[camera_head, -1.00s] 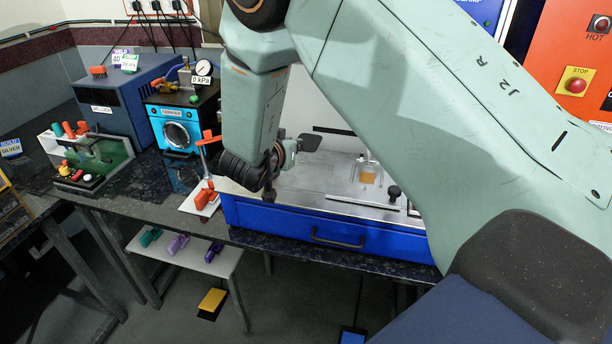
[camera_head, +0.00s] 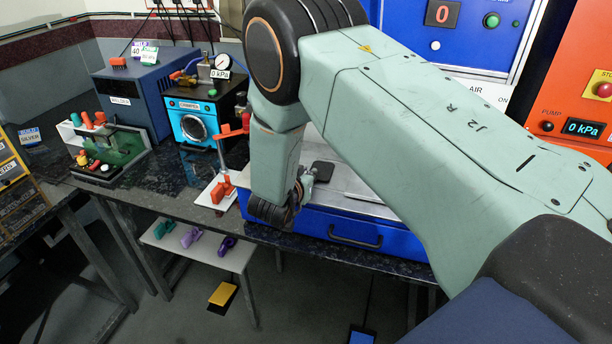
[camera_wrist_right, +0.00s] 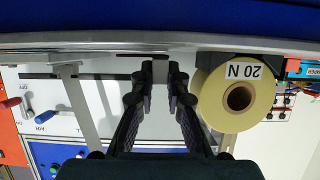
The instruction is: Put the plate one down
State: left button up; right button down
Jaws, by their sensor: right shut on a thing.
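A dark, flat, rounded plate (camera_head: 322,170) shows at the tip of my right gripper (camera_head: 304,182) in the head view, over the silver top of the blue case. The gripper is shut on it, partly hidden behind my own wrist. In the right wrist view, the fingers of my right gripper (camera_wrist_right: 160,85) come close together around a narrow pale grey piece. A thin dark edge lies across their tips; I cannot tell if it is the plate edge-on. The gap below the plate cannot be judged. My left gripper is not in view.
The blue case (camera_head: 355,240) stands on the dark bench under my right arm. A yellow ring marked 20 N (camera_wrist_right: 232,95) is close beside the fingers in the wrist view. A white stand with orange parts (camera_head: 220,185) is left of the case. A blue crimper (camera_head: 195,125) stands behind.

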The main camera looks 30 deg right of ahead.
jog(key=shift+s+d+f, duration=0.1)
jog(key=shift+s+d, duration=0.05)
jog(key=shift+d, duration=0.05)
jog(key=shift+w+a+f, duration=0.15)
jog(key=shift+w+f, duration=0.1)
jog(key=shift+f, duration=0.05)
jog(key=c, duration=1.7)
grip_release()
jog(key=o, duration=0.3)
jog(key=shift+s+r, duration=0.15)
jog(key=shift+s, duration=0.05)
jog(key=shift+o, duration=0.2)
